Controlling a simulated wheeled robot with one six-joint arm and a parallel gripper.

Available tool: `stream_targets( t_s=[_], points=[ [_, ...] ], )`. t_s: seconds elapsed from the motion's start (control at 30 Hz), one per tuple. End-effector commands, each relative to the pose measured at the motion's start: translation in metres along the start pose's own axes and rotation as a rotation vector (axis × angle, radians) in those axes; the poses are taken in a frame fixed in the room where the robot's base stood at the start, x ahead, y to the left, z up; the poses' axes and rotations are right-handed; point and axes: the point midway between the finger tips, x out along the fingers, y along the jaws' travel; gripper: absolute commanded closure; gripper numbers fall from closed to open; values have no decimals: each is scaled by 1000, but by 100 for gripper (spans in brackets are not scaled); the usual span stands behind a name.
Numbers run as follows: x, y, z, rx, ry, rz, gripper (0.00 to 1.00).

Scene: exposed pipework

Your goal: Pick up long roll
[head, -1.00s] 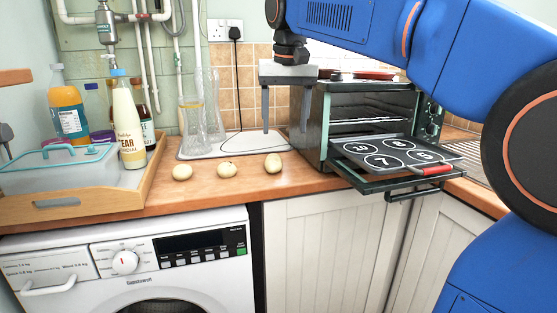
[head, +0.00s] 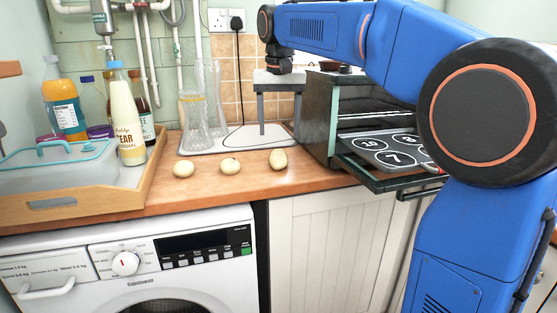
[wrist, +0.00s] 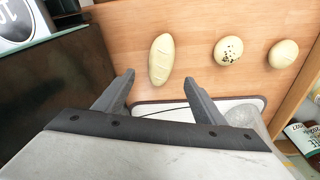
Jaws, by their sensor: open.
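The long roll (head: 278,159) is pale, oval and scored on top. It lies on the wooden worktop, rightmost of three rolls in the head view. The wrist view shows it (wrist: 161,59) lengthwise, just beyond my fingertips and roughly in line with the gap between them. My gripper (head: 280,127) points down, open and empty, behind the long roll and over the white tray's area. Its fingers (wrist: 159,77) are apart in the wrist view. A speckled round roll (head: 230,166) and a plain round roll (head: 183,169) lie to the left.
An open toaster oven (head: 345,125) with a baking tray (head: 385,150) pulled out stands right of the long roll. A white tray (head: 215,145) with glasses (head: 207,100) is behind the rolls. A wooden tray with bottles (head: 75,204) is at the left. The worktop front is clear.

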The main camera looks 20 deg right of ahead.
Motion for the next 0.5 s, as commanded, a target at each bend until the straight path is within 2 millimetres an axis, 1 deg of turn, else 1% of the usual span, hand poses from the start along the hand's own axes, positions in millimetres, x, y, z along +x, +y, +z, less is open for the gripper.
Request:
stream_targets(
  t_s=[0.03,0.13,0.23,0.37,0.5],
  points=[
    [9,0,1,0,-2,1,36],
    [22,0,1,0,-2,1,36],
    [30,0,1,0,-1,0,36],
    [35,0,1,0,0,0,36],
    [50,0,4,0,-2,1,36]
  ],
)
